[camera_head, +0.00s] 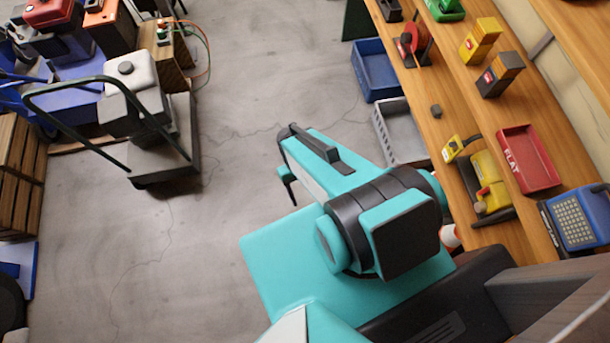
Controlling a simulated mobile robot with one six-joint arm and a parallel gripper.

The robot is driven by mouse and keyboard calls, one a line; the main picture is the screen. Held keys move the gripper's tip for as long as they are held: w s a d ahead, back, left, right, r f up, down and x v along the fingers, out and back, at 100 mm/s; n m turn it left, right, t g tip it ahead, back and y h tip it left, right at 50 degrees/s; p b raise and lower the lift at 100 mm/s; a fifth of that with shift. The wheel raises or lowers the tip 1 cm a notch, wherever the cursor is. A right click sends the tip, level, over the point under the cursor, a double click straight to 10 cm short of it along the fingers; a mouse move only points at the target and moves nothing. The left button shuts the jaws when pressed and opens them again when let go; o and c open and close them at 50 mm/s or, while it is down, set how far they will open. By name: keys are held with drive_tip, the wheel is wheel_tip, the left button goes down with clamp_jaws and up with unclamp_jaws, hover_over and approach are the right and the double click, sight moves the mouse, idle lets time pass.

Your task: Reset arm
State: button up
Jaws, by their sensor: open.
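My teal and black arm is folded over my own teal body in the lower middle of the view. Its far end points up and left over the bare floor. My gripper (287,178) shows only as small dark parts at that end, partly hidden by the arm. It is open, and I see nothing held in it.
A wooden workbench (437,128) at right, close to my arm, bears a red tray (528,159), a yellow device (488,181) and a blue device (578,218). A blue crate (374,72) and a grey crate (396,135) stand beside it. A cart (178,150) stands left. Floor between is clear.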

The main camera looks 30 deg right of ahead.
drive_tip(key=shift+s+a+f, duration=0.15)
drive_tip(key=shift+s, duration=0.15)
wheel_tip(320, 180, down, 7)
drive_tip(key=b, duration=0.7)
drive_tip(key=shift+s, duration=0.2)
